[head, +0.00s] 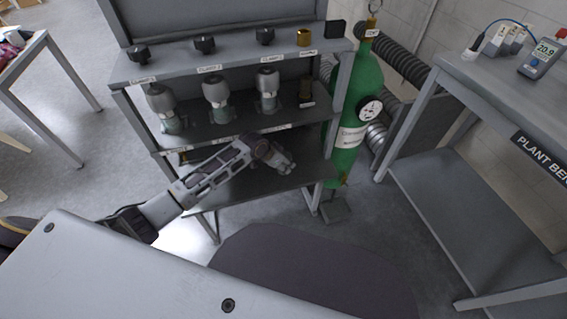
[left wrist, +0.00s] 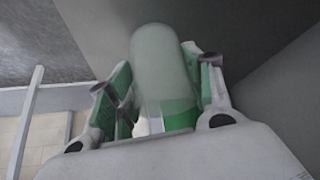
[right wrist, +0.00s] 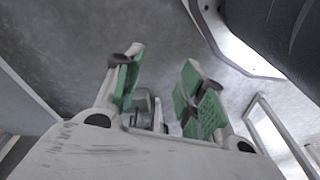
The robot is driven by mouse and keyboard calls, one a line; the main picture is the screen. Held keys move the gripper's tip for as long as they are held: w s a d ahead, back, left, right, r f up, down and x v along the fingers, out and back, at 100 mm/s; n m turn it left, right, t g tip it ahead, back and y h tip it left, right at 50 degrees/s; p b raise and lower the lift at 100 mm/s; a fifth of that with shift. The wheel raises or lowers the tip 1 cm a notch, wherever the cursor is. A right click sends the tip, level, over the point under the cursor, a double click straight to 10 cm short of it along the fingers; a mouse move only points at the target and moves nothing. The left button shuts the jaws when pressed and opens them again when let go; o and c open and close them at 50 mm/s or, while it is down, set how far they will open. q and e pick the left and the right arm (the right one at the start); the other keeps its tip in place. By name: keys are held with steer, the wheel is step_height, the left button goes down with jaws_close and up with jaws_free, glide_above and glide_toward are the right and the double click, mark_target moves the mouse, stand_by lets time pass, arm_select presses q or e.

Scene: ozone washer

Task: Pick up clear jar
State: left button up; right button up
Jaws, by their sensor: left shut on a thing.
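The clear jar (left wrist: 165,65), a pale see-through cylinder with green showing at its lower part, stands between the green-padded fingers of my left gripper (left wrist: 163,78) in the left wrist view. The left gripper is shut on it. In the head view the left gripper (head: 282,165) is in front of the shelf unit, over its lower shelf; the jar cannot be made out clearly there. My right gripper (right wrist: 160,68) shows only in the right wrist view. Its fingers are apart with nothing between them.
The shelf unit (head: 245,120) holds several grey-capped vessels on its middle shelf and black knobs on top. A green gas cylinder (head: 357,95) stands at its right, with a ribbed hose behind. A bench (head: 480,100) with a meter (head: 541,58) is at right.

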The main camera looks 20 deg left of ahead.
arm_select(q)
steer(key=shift+r, duration=0.15)
steer(key=shift+s+a+r, duration=0.25)
steer(key=shift+s+r, duration=0.05)
steer(key=shift+r, duration=0.05)
steer(key=s+a+r+p, duration=0.3)
steer(key=s+a+r, duration=0.4)
steer(key=s, duration=0.4)
steer(key=shift+p, duration=0.4)
arm_select(e)
steer(key=s+d+f, duration=0.3)
steer(key=f, duration=0.7)
steer(key=shift+d+f+t, duration=0.15)
steer(key=shift+d+t, duration=0.25)
